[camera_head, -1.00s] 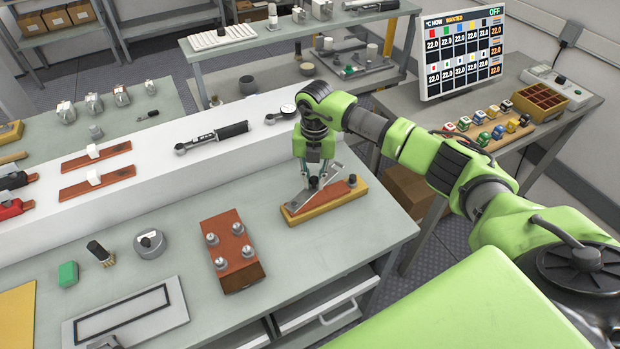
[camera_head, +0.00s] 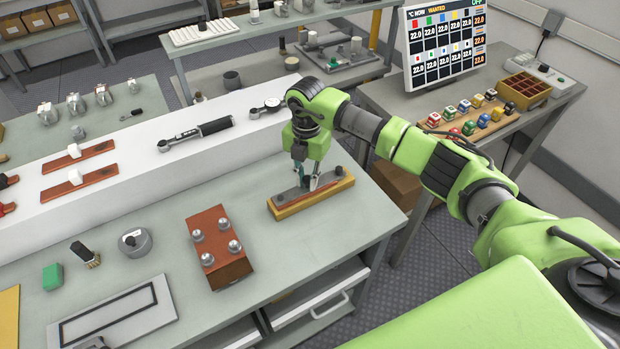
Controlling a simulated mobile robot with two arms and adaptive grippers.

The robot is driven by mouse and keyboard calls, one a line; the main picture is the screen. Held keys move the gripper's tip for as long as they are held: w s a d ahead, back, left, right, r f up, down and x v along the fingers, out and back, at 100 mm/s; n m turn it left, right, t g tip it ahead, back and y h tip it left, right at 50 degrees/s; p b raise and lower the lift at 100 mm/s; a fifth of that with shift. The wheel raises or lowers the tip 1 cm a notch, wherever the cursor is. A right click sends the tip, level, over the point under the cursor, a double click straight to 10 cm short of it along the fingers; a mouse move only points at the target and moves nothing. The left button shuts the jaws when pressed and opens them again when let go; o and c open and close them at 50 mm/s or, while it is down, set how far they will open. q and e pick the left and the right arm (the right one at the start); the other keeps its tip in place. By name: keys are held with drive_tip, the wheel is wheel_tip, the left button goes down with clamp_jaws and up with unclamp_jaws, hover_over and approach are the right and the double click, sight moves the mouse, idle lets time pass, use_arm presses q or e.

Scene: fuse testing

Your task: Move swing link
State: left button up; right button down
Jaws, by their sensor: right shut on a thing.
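My right gripper (camera_head: 308,184) points down from above, shut on the link near the block's middle. The fingers hide part of the link, so its exact contact with the block is hard to tell. My left gripper is out of view.
A red-brown block with several metal posts (camera_head: 220,252) stands left of the fixture. A torque wrench (camera_head: 196,134) and a dial gauge (camera_head: 266,108) lie on the white raised shelf. The grey bench (camera_head: 180,210) is clear between them.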

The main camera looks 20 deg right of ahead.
sight(307, 178)
drive_tip(key=c, duration=1.9)
unclamp_jaws()
drive_tip(key=shift+s, duration=0.1)
wheel_tip(307, 178, up, 12)
